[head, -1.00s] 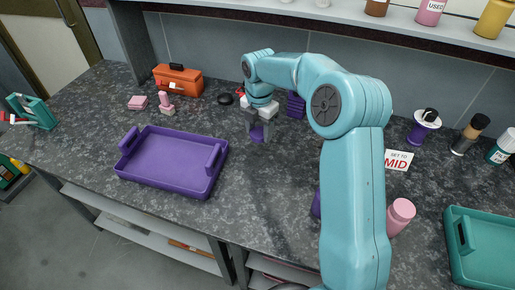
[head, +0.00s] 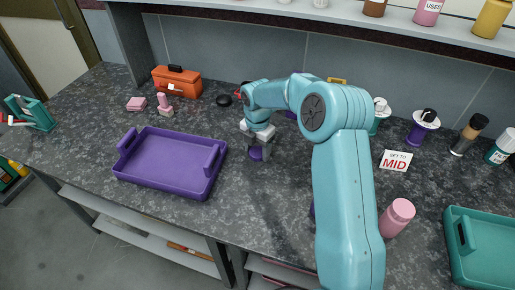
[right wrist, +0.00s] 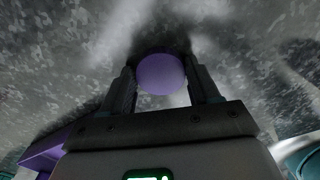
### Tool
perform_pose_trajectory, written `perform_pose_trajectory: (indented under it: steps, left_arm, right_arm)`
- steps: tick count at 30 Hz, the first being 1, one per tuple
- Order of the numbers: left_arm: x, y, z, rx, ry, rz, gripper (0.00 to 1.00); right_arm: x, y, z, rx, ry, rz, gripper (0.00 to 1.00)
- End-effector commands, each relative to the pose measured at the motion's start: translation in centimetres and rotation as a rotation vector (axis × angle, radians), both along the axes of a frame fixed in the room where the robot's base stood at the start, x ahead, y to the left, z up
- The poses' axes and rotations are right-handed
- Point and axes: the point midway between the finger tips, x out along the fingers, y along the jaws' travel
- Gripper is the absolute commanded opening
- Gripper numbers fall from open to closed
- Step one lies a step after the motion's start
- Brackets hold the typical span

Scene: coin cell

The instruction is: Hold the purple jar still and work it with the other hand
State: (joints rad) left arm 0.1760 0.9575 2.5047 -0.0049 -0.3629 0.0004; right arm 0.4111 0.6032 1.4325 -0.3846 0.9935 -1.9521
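My right gripper (head: 258,152) is low over the middle of the counter, right of the purple tray, with its fingers on both sides of a purple round piece (head: 257,154). In the right wrist view the piece (right wrist: 160,74) shows as a smooth disc close between the fingertips (right wrist: 163,88). I cannot tell whether it is the purple jar. Another purple thing (head: 312,208) shows only as a sliver behind my right arm, so its shape is hidden. My left gripper is not in view.
The purple tray (head: 121,174) lies left of the gripper. A pink bottle (head: 397,217) and a teal tray (head: 487,258) are at the right. A "SET TO MID" card (head: 396,160) and several bottles stand behind. An orange toolbox (head: 178,84) is at the back left.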

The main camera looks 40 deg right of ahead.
Motion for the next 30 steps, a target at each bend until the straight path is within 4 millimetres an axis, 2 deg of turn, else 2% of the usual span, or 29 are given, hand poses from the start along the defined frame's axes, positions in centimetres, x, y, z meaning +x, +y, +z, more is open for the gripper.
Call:
perform_pose_trajectory:
  steps: [10, 14, 17, 24, 30]
  left_arm:
    - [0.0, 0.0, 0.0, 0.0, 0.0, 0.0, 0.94]
    - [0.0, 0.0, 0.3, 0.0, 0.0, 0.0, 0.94]
    - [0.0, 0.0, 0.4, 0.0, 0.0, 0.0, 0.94]
    - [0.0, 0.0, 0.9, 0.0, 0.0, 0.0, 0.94]
    - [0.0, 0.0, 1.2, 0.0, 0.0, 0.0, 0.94]
  right_arm:
    - [-0.1, 0.0, 0.0, 0.001, 0.002, 0.001, 0.8]
    - [0.0, 0.0, 0.8, -0.001, 0.0, 0.001, 0.8]
    - [0.1, 0.0, 2.6, -0.002, -0.003, 0.001, 0.8]
    - [0.1, 0.0, 8.3, -0.002, -0.002, 0.0, 0.8]
    - [0.0, 0.0, 11.5, -0.001, 0.001, 0.001, 0.8]
